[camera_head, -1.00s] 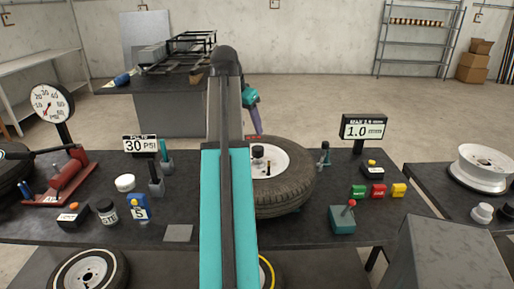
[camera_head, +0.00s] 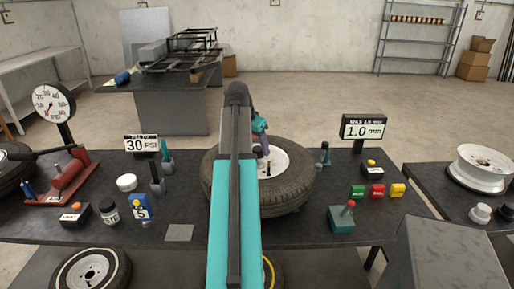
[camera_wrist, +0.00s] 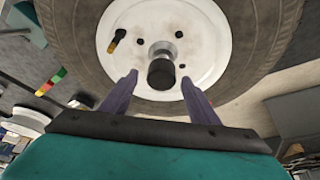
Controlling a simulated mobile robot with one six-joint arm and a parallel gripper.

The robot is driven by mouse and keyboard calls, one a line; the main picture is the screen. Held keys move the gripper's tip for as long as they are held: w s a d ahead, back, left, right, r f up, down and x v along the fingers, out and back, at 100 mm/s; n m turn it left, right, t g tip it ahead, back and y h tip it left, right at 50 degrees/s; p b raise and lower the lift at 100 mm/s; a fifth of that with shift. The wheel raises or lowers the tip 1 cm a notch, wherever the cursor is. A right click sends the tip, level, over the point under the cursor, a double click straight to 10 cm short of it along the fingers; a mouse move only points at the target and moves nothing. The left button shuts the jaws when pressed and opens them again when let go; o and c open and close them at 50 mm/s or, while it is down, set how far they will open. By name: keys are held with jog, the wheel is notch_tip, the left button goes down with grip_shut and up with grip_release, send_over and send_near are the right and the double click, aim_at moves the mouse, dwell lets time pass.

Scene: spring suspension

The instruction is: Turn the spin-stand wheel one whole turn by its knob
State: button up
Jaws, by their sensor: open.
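In the wrist view the white rim (camera_wrist: 210,45) fills the upper middle. A slimmer black peg with an amber end (camera_wrist: 116,40) stands nearer the rim's edge. My gripper (camera_wrist: 160,80) is open, with one purple finger on each side of the thick knob; I cannot tell if they touch it. In the head view my arm hides part of the wheel and my gripper (camera_head: 263,145).
A display reading 1.0 (camera_head: 363,130) stands behind the wheel at right. Green, red and yellow blocks (camera_head: 378,190) and a teal box with a red-topped lever (camera_head: 343,217) sit right of it. A gauge (camera_head: 52,104) and small containers occupy the left bench.

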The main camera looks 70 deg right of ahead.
jog(key=shift+d+f, duration=0.2)
jog(key=shift+f, duration=0.3)
grip_shut()
jog(key=shift+a+f, duration=0.1)
jog(key=shift+a, duration=0.15)
jog(key=shift+d, duration=0.15)
